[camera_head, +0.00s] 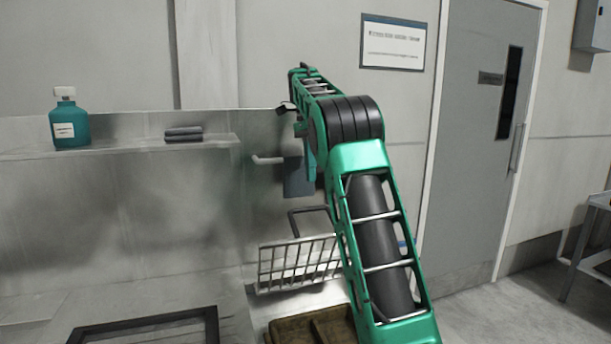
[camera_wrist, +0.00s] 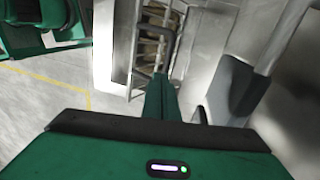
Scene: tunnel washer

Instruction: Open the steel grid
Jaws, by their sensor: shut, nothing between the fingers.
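The steel grid (camera_head: 298,265) is a panel of thin metal bars with a dark loop handle (camera_head: 310,222) above it in the head view. It stands at a slant above a brown tray, and my arm hides its right end. In the wrist view the grid (camera_wrist: 136,58) is at top centre, with the dark handle (camera_wrist: 171,48) along its right side. My gripper (camera_wrist: 160,78) is shut and empty, with its green fingertips pointing at the grid near the handle's lower end. I cannot tell whether they touch.
A brown tray (camera_head: 298,330) with compartments lies below the grid. A grey-blue box (camera_head: 298,177) hangs from a pipe above it. A steel shelf (camera_head: 105,148) holds a teal bottle (camera_head: 65,120) and a dark folded stack (camera_head: 184,133). A black frame (camera_head: 150,327) lies at front left.

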